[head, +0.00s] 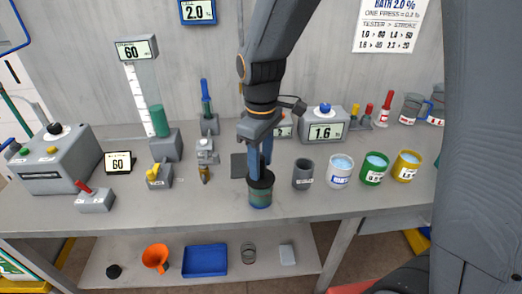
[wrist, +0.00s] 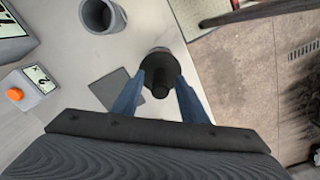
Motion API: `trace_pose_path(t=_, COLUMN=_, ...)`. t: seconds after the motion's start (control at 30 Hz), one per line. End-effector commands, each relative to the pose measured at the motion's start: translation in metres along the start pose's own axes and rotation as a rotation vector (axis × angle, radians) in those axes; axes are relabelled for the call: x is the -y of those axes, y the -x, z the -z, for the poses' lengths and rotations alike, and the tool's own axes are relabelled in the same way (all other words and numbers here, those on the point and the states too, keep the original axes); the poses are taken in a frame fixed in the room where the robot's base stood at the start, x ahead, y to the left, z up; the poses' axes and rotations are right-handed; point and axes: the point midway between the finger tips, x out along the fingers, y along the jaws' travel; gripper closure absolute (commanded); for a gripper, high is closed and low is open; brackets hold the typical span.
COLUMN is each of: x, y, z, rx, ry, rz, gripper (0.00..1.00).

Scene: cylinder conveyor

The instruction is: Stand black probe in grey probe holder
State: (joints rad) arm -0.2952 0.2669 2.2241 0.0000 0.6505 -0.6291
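The black probe (wrist: 161,88) shows in the wrist view as a round dark piece with a narrower stem, between the two blue fingers of my gripper (wrist: 162,78). Thin gaps seem to show between the stem and both fingers. In the head view my gripper (head: 259,168) points down over a dark-topped, teal-sided cylinder (head: 260,198) near the table's front edge; whether this is all the probe or a jar around it is unclear. The grey probe holder (head: 303,174) appears to be the empty grey cup just right; it also shows in the wrist view (wrist: 116,19).
White (head: 340,178), green (head: 374,176) and yellow (head: 406,171) cups stand right of the grey cup. A 1.6 display box (head: 300,127) is behind. A flat dark pad (head: 238,170) lies left of my gripper. The table's front edge is close.

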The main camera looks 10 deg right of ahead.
Motion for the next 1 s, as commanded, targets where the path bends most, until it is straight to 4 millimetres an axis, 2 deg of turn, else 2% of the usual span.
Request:
trace_pose_path(t=0.33, x=0.0003, y=-0.0039, z=-0.0002, rx=0.0, ry=0.001, rz=0.0, gripper=0.62)
trace_pose_path(t=0.57, x=0.0003, y=-0.0037, z=-0.0002, rx=0.0, ry=0.001, rz=0.0, gripper=1.0)
trace_pose_path(t=0.6, x=0.0002, y=-0.0037, z=-0.0002, rx=0.0, ry=0.001, rz=0.0, gripper=1.0)
trace_pose_path(t=0.63, x=0.0002, y=-0.0037, z=-0.0002, rx=0.0, ry=0.001, rz=0.0, gripper=0.88)
trace_pose_path(t=0.7, x=0.0002, y=-0.0036, z=-0.0002, rx=0.0, ry=0.001, rz=0.0, gripper=0.99)
trace_pose_path(t=1.0, x=0.0004, y=0.0012, z=-0.0003, rx=0.0, ry=0.001, rz=0.0, gripper=1.0)
